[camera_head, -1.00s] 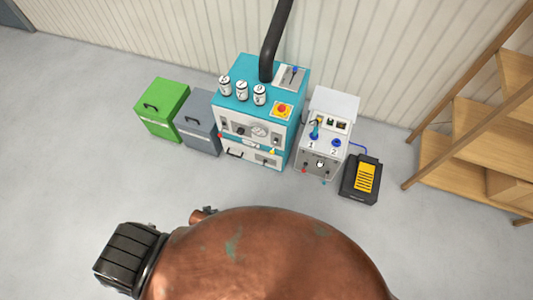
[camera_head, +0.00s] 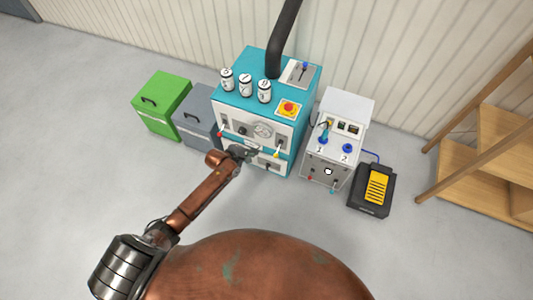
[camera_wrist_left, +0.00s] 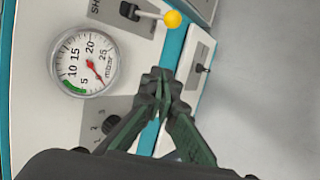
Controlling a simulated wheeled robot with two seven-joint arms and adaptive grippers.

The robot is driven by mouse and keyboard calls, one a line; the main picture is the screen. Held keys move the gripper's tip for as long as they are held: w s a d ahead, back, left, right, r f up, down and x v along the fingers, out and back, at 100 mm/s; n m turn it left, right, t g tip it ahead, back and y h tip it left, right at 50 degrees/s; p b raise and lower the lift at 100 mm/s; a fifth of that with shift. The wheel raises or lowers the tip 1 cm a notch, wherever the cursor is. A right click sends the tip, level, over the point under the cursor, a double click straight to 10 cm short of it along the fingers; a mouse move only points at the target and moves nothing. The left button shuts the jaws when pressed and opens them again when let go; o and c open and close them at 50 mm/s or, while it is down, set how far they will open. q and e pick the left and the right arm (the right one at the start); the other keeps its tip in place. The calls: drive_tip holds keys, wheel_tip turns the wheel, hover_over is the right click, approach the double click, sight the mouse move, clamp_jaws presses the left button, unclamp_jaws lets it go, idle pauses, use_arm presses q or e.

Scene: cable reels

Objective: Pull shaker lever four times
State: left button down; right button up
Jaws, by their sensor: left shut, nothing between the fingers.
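The teal and white machine (camera_head: 243,107) stands against the wall. Its shaker lever has a yellow ball tip (camera_head: 276,154), low on the right of the front panel. In the left wrist view the lever's yellow ball (camera_wrist_left: 173,19) is at the top, beside a label starting "SH". My left gripper (camera_head: 254,151) is at the machine's front, just left of the lever. In the left wrist view its fingertips (camera_wrist_left: 160,88) are together and empty, below the yellow ball and apart from it. My right gripper is not in view.
A round pressure gauge (camera_wrist_left: 84,62) and a numbered dial sit beside the lever. A small switch (camera_wrist_left: 204,67) is on the lower panel. A grey-white box (camera_head: 334,140) and a black-yellow pedal (camera_head: 374,190) stand right. Green (camera_head: 162,105) and grey bins stand left. The floor in front is clear.

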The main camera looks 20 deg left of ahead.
use_arm(q)
drive_tip(key=w+d+f+b, duration=0.4)
drive_tip(key=d+f, duration=0.1)
drive_tip(key=d, duration=0.1)
drive_tip(key=shift+w+f+b, duration=0.15)
drive_tip(key=shift+w+b, duration=0.25)
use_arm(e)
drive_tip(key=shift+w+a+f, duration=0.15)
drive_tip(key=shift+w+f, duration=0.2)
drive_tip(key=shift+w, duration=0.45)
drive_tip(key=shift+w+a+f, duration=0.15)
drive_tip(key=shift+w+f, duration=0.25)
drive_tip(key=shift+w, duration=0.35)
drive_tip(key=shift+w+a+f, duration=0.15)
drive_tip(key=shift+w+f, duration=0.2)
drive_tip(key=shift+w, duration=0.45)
